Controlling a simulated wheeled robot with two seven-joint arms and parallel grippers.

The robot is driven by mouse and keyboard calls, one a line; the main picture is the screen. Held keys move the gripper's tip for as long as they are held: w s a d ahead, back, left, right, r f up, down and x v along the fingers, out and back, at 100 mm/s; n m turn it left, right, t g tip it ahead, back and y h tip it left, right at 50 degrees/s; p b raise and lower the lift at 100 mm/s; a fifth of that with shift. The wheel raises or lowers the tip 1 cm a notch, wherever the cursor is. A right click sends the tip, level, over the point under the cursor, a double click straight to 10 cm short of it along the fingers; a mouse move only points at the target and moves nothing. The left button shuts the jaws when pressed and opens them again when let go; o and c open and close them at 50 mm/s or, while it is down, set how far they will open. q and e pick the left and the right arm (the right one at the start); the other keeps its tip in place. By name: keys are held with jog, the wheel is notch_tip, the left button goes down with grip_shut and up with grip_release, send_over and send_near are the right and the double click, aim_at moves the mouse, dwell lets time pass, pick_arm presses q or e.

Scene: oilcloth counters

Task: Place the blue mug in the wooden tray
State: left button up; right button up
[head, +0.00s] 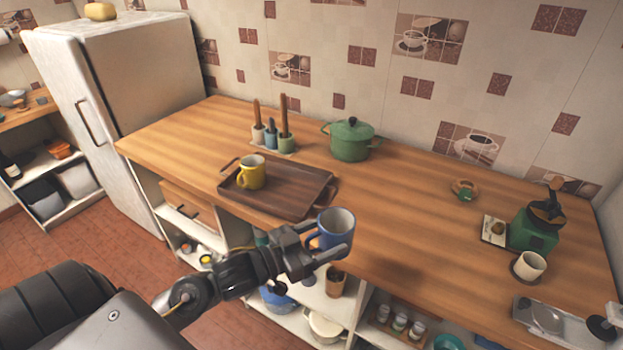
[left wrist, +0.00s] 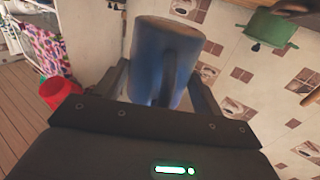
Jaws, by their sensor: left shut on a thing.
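The blue mug (head: 336,230) is upright in my left gripper (head: 325,243), in front of the wooden tray's right front corner and near the counter's front edge. The left gripper is shut on the mug. In the left wrist view the mug (left wrist: 163,62) sits between the two fingers (left wrist: 160,85), its handle facing the camera. The wooden tray (head: 290,188) is brown with handles at its ends and lies on the counter. A yellow mug (head: 251,171) stands in its left part; the tray's middle and right are bare. My right gripper is not in view.
A green pot (head: 351,139) stands behind the tray, beside a holder with several utensils (head: 271,135). At the right are a white cup (head: 528,266), a green grinder (head: 534,230) and a scale (head: 560,325). The counter (head: 410,220) right of the tray is clear.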

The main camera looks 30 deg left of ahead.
pick_arm(q)
jog(key=shift+w, duration=0.25)
jog(key=w+a+r+n+t+y+b, duration=0.2)
jog(key=w+a+r+n+y+b, duration=0.35)
jog(key=w+a+y+b, duration=0.35)
jog(key=p, duration=0.2)
send_over(283, 204)
jog(key=f, duration=1)
jog(key=shift+d+f, duration=0.1)
jog(key=shift+d, duration=0.15)
jog(key=shift+a+f, duration=0.2)
jog(key=shift+f, duration=0.1)
notch_tip(283, 204, down, 2)
jog(key=shift+f, duration=0.55)
